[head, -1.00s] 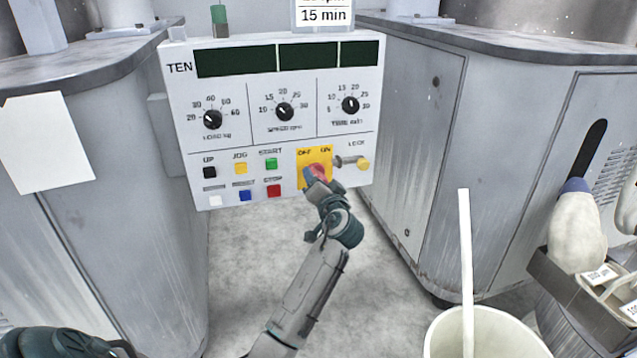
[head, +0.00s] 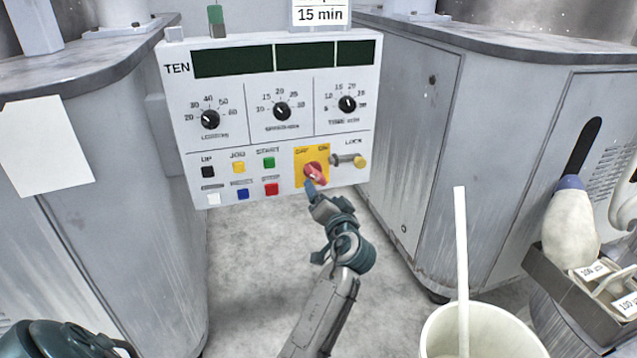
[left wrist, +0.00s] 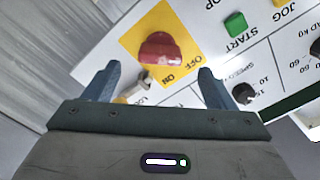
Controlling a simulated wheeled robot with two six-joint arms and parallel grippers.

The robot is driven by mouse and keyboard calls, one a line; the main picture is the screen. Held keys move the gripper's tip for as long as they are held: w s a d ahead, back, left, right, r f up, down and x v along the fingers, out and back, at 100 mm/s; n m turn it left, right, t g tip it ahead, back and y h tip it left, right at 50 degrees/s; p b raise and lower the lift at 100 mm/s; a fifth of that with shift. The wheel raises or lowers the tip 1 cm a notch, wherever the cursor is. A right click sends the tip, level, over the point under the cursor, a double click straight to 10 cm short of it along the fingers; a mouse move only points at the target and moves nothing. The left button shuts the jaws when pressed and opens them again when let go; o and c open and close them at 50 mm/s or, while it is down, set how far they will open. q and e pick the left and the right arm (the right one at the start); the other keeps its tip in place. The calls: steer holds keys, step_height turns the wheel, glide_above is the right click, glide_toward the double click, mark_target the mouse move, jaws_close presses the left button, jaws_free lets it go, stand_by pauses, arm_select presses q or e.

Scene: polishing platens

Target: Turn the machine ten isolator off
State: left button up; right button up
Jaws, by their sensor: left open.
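The panel marked TEN (head: 240,150) stands ahead in the head view. On its yellow plate (head: 301,178), marked OFF and ON, sits the red isolator handle (head: 315,172). It looks slanted in the head view; I cannot tell for sure which mark it points to. My left gripper (head: 312,187) is just below and in front of the handle, partly covering the plate's lower edge. In the left wrist view the left gripper (left wrist: 157,86) is open and empty, with the red handle (left wrist: 160,48) beyond the gap between its fingers. My right gripper is not in view.
A yellow-ended lock (head: 359,161) sticks out right of the plate. Push buttons (head: 269,163) lie to its left. Grey cabinets (head: 420,130) flank the panel.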

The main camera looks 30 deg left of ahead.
arm_select(q)
steer(key=shift+v, duration=1.75)
steer(key=shift+a, duration=0.1)
steer(key=shift+f, duration=0.1)
